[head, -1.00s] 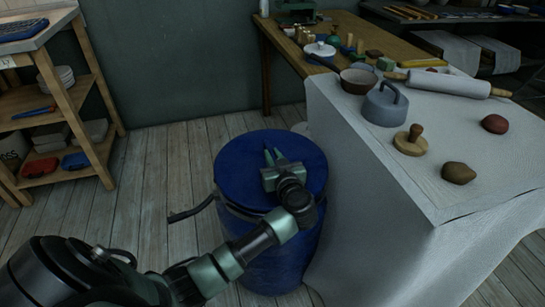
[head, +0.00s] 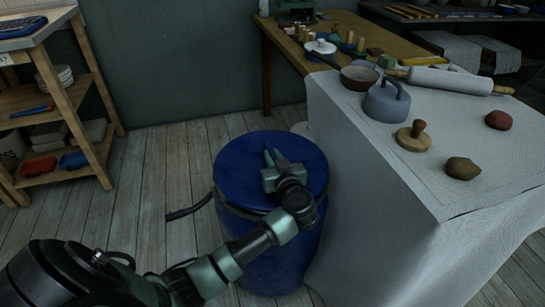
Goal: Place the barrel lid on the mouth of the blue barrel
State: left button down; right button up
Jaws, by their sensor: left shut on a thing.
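The blue barrel (head: 275,270) stands on the floor, left of the cloth-covered table. A round blue disc, which I take as the barrel lid (head: 237,172), covers its top and looks about level. I cannot tell whether it rests fully on the rim. The mouth of the barrel is hidden under it. My left gripper (head: 270,157) is over the middle of the lid, its fingers close together and shut on it. The exact grip point is hard to see. My right gripper is not in view.
A dark lever or strap (head: 190,208) sticks out left of the barrel. The white-clothed table (head: 350,160) stands close on the right, with a grey kettle-like pot (head: 386,104) and a rolling pin (head: 450,80). A wooden shelf (head: 75,95) stands at left. Floor between is clear.

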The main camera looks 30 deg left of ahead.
pick_arm(q)
jog(key=shift+f, duration=0.45)
dwell(0.4)
jog(key=c, duration=1.3)
grip_release()
